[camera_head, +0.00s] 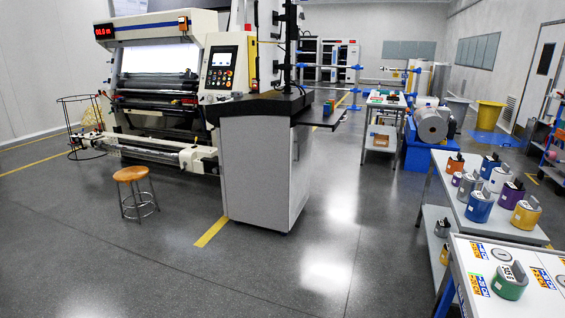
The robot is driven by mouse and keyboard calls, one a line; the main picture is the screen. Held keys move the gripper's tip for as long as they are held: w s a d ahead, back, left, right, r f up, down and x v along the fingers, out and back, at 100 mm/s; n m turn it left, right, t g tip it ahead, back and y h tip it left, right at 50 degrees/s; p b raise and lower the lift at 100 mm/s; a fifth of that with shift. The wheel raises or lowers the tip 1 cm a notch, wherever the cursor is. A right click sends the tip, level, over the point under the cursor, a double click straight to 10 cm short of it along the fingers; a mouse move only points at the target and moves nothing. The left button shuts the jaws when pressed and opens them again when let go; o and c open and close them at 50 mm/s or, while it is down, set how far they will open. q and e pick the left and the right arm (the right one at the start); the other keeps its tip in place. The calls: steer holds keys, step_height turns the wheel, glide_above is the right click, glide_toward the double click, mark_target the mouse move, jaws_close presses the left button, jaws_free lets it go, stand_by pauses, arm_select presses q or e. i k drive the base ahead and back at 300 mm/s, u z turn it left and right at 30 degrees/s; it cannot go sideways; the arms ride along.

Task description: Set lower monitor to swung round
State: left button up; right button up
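No monitor that I can surely call the lower one shows. The large white inspection machine (205,25) at the left centre carries a control panel (221,68) with a lit screen and several coloured buttons, facing me. A dark upright post (288,45) rises from the dark worktop (262,104) to the right of this panel. Thin parts stick out from the post; I cannot tell whether a monitor seen edge-on is among them. Neither of my grippers is in view.
A wooden stool (131,174) stands before the machine, and a grey cabinet (262,178) sits under the worktop. The dark floor (335,240) between is clear.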

mark_target(270, 58)
steer(key=u, duration=0.05)
steer(key=i, duration=2.75)
steer(key=u, duration=0.65)
steer(key=i, duration=1.55)
steer(key=u, duration=0.45)
